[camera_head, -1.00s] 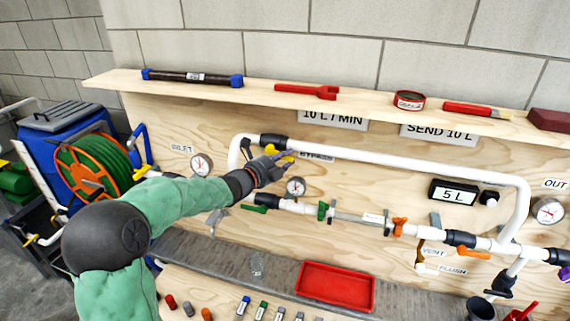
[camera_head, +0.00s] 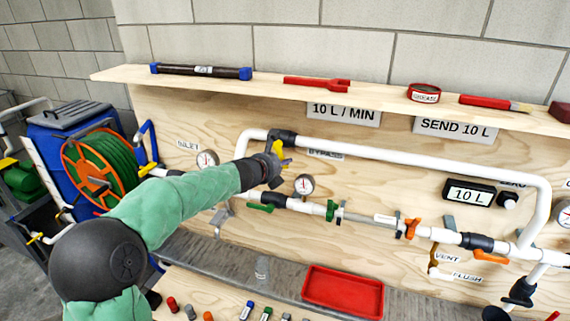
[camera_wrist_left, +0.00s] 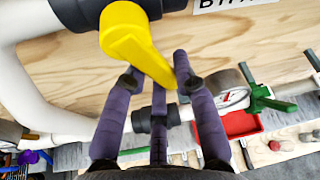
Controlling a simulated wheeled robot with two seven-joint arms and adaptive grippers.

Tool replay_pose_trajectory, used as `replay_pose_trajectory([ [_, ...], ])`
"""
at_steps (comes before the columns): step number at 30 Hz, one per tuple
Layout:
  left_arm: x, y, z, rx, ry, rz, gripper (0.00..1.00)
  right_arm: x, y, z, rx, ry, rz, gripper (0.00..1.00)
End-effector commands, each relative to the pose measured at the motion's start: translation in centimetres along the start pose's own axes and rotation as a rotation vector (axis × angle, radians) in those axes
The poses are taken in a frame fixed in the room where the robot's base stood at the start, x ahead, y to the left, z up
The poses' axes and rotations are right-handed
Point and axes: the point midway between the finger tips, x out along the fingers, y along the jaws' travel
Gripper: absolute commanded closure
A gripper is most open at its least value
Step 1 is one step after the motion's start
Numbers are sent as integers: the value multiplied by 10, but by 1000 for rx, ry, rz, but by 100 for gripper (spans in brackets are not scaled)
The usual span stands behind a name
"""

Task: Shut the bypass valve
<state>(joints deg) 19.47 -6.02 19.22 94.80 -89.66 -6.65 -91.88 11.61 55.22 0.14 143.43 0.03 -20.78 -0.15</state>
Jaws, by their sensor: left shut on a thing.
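The bypass valve has a yellow handle (camera_head: 279,151) at the left end of the white upper pipe, by a black fitting, left of the BYPASS label (camera_head: 325,154). My left gripper (camera_head: 274,163) is at this handle. In the left wrist view the yellow handle (camera_wrist_left: 137,45) slants down and right from its hub, at an angle to the pipe. Its tip lies between the dark purple fingers of the left gripper (camera_wrist_left: 157,80), which is shut on it. The fingers partly hide the handle in the head view. My right gripper is out of view.
The display (camera_head: 469,195) reads 10 L. A gauge (camera_head: 304,185) sits just right of the gripper. Below, the lower pipe carries green (camera_head: 331,210) and orange (camera_head: 412,228) handles. A shelf (camera_head: 370,92) with tools runs above. A red tray (camera_head: 342,291) lies below.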

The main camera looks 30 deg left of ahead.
Motion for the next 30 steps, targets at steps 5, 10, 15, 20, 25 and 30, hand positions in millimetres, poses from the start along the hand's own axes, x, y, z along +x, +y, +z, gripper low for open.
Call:
replay_pose_trajectory([
  [5,1,8,-2,131,4,55,100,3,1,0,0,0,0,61],
  [10,0,13,0,228,4,94,100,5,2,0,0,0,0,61],
  [15,0,16,1,293,5,121,100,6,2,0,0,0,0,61],
  [20,-1,18,2,327,5,135,100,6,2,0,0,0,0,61],
  [25,-1,19,2,340,6,141,100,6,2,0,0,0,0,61],
  [30,-1,20,2,343,6,142,100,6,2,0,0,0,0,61],
])
